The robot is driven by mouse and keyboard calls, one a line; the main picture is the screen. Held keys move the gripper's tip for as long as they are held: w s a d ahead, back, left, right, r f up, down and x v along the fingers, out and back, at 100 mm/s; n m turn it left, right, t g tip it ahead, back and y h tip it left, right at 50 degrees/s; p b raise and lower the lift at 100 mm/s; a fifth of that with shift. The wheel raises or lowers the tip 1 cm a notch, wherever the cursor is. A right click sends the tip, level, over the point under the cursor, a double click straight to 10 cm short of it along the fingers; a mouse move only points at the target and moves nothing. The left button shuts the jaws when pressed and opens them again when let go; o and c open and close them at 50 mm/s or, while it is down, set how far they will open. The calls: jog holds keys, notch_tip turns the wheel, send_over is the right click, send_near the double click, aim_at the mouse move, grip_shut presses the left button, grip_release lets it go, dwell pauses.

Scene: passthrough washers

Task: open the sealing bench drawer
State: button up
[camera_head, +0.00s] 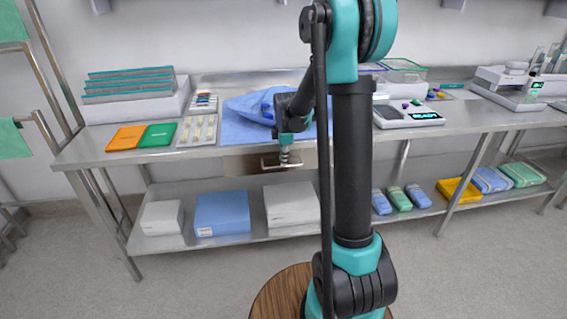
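The metal sealing bench (460,122) runs along the wall. Under its top, near the middle, is the brownish-grey drawer front (243,163), partly hidden by my arm. A pale metal bar that looks like the drawer handle (268,165) is in front of it. My gripper (285,160) points down at this bar, below the bench's front edge. The fingers are too small to make out, so I cannot tell whether they grip the bar or only sit beside it. The drawer looks shut or nearly so.
Blue cloth (240,125) lies on the bench top above the drawer. Orange (126,138) and green (158,135) folders lie left, and a scale (408,116) stands right. The lower shelf holds a blue box (222,213) and white boxes (292,204). The floor in front is clear.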

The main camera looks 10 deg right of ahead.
jog(key=shift+w+f, duration=0.25)
jog(key=shift+f, duration=1)
grip_shut()
